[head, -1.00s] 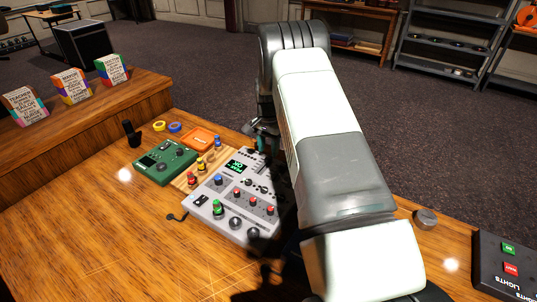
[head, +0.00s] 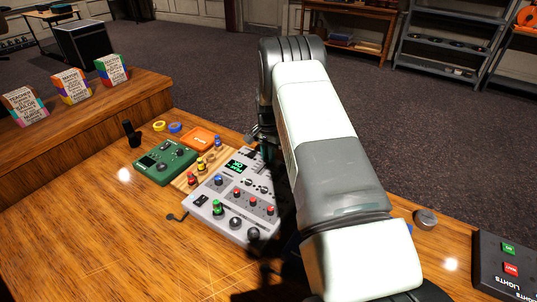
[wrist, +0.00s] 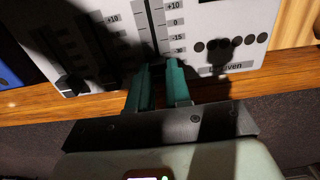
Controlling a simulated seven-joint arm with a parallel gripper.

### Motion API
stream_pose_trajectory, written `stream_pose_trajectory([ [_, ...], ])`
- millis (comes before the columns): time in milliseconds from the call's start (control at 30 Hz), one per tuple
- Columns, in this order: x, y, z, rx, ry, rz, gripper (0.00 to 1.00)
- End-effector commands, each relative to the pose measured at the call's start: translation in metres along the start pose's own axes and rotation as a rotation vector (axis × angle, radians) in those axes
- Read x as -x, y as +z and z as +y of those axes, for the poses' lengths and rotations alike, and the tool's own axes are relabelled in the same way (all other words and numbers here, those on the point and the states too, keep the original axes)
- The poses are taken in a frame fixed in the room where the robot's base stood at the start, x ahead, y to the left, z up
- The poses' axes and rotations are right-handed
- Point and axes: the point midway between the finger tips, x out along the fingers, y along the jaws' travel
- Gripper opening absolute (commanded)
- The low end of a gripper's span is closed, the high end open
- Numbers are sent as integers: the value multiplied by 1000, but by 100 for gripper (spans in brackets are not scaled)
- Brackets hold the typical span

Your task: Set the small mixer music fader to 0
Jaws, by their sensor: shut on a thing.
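The grey mixer (head: 222,222) with a lit green display lies on the wooden desk in the head view. My arm covers its right side. The wrist view shows part of its pale panel (wrist: 222,55), with fader slots and scales marked +10, 0, -15 and -30. My gripper (wrist: 161,66) has teal fingers closed around a fader cap at the lower end of a slot, near the -30 mark. The cap is mostly hidden between the fingers, and I cannot read a music label. Another dark fader cap (wrist: 72,84) sits low in a slot to the left.
A green device (head: 165,162), an orange box (head: 201,137) and small coloured jacks stand left of and behind the mixer. A grey knob (head: 425,219) and a dark lights box (head: 505,265) are at the right. The desk's front left is clear.

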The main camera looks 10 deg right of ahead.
Motion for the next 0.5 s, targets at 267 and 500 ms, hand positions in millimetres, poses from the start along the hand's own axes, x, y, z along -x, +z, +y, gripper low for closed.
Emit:
stream_pose_trajectory([
  [267,1,7,-1,2,0,-1,0],
  [500,1,39,-1,3,0,-1,0],
])
